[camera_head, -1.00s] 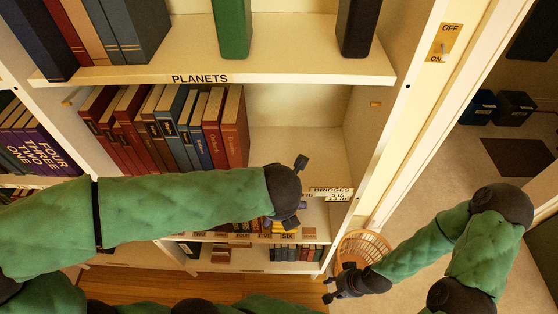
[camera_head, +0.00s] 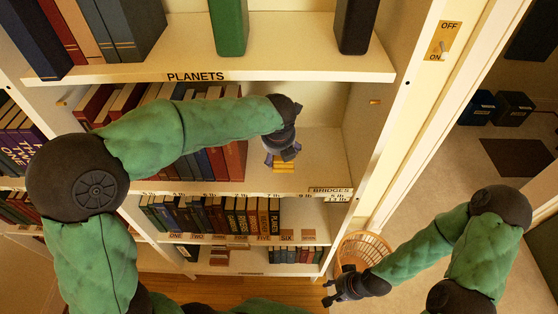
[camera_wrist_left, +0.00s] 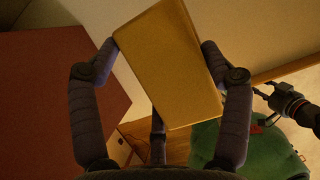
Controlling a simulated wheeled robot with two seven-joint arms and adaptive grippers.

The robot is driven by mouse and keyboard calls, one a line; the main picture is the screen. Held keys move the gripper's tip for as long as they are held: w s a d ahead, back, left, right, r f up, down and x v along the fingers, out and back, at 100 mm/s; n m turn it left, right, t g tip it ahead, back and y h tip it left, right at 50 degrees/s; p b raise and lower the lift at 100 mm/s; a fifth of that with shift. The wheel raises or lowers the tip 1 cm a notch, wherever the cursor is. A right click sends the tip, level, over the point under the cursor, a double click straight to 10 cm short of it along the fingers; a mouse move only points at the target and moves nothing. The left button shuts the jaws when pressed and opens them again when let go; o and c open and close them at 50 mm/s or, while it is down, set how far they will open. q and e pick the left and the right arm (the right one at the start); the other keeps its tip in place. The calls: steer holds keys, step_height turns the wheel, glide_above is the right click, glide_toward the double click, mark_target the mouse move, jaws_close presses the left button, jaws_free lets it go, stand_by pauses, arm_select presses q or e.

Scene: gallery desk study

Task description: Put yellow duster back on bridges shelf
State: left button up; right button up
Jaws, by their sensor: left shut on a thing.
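The yellow duster (camera_head: 284,168) is a small yellow block in my left gripper (camera_head: 281,157). In the left wrist view the duster (camera_wrist_left: 172,62) fills the space between the fingers of my left gripper (camera_wrist_left: 165,75), which is shut on it. The bridges shelf (camera_head: 312,165) is the cream board with the BRIDGES label on its front edge. The left gripper and duster are over this shelf, right of its books; whether the duster touches the board I cannot tell. My right gripper (camera_head: 328,291) is low at the right, empty, its fingers apart.
A row of books (camera_head: 228,160) stands left of the duster, partly behind my left arm. The PLANETS shelf (camera_head: 290,66) is above. The shelf's right part is bare up to the side wall (camera_head: 362,130). A wicker basket (camera_head: 364,250) stands on the floor near my right gripper.

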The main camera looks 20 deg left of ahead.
arm_select(q)
step_height(320, 180, down, 5)
steer(key=shift+r+b, duration=0.2)
steer(key=shift+b, duration=0.5)
steer(key=shift+w+f, duration=0.2)
steer(key=shift+f, duration=0.1)
steer(key=o, duration=1.1)
steer(key=shift+f, duration=0.1)
steer(key=shift+c, duration=0.2)
steer(key=shift+s+r, duration=0.1)
steer(key=shift+r, duration=0.4)
steer(key=p+v, duration=0.2)
steer(key=v, duration=0.9)
steer(key=shift+s+d+r, duration=0.1)
steer(key=shift+s+r, duration=0.05)
steer(key=shift+s, duration=0.1)
